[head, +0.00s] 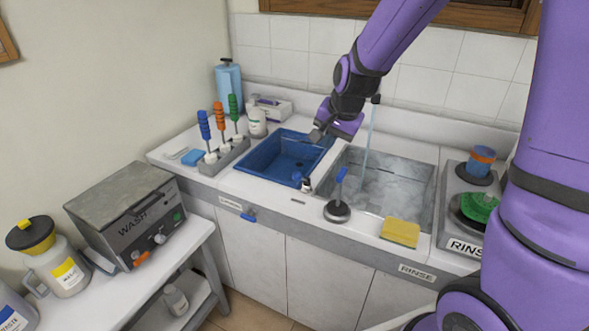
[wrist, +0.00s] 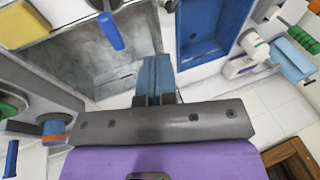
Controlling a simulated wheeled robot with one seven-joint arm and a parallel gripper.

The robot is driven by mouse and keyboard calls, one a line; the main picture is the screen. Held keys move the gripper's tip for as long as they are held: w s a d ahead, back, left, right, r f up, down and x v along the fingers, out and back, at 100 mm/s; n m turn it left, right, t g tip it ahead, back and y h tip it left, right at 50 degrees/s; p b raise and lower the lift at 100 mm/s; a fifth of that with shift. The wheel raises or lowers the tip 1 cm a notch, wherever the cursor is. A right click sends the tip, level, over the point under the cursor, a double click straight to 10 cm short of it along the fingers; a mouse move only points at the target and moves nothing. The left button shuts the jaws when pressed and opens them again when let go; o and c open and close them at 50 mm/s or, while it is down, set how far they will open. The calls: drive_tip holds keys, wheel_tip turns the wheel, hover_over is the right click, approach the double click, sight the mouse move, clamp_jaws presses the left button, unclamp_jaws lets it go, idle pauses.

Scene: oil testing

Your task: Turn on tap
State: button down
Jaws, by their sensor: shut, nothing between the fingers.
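A blue lever (head: 341,175) stands on a round metal base (head: 337,211) at the sink's front edge. It also shows at the top of the wrist view (wrist: 110,32). A dark spout end (head: 376,99) is over the metal sink (head: 415,172); a pale blue streak like running water (head: 367,140) drops from it into the sink. My arm hides much of the tap's body. My gripper (head: 316,136) is shut and empty, above the divider between the sink and the blue basin (head: 262,165). Its fingers (wrist: 155,78) are together in the wrist view, apart from the lever.
A yellow sponge (head: 400,232) lies at the sink's front right. A rack (head: 224,156) of coloured-handled tools and a white bottle (head: 257,122) stand left of the basin. A grey wash machine (head: 127,215) is on the left bench. Burners (head: 474,175) are at right.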

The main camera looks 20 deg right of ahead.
approach(300, 179)
wheel_tip(300, 179, down, 5)
drive_tip(key=w+d, duration=0.2)
drive_tip(key=shift+w+a+f, duration=0.55)
drive_tip(key=shift+a+f, duration=0.05)
drive_tip(key=shift+f, duration=0.05)
drive_tip(key=shift+s+a+f, duration=0.2)
drive_tip(key=shift+a+f, duration=0.25)
drive_tip(key=shift+a, duration=0.1)
drive_tip(key=shift+a, duration=0.15)
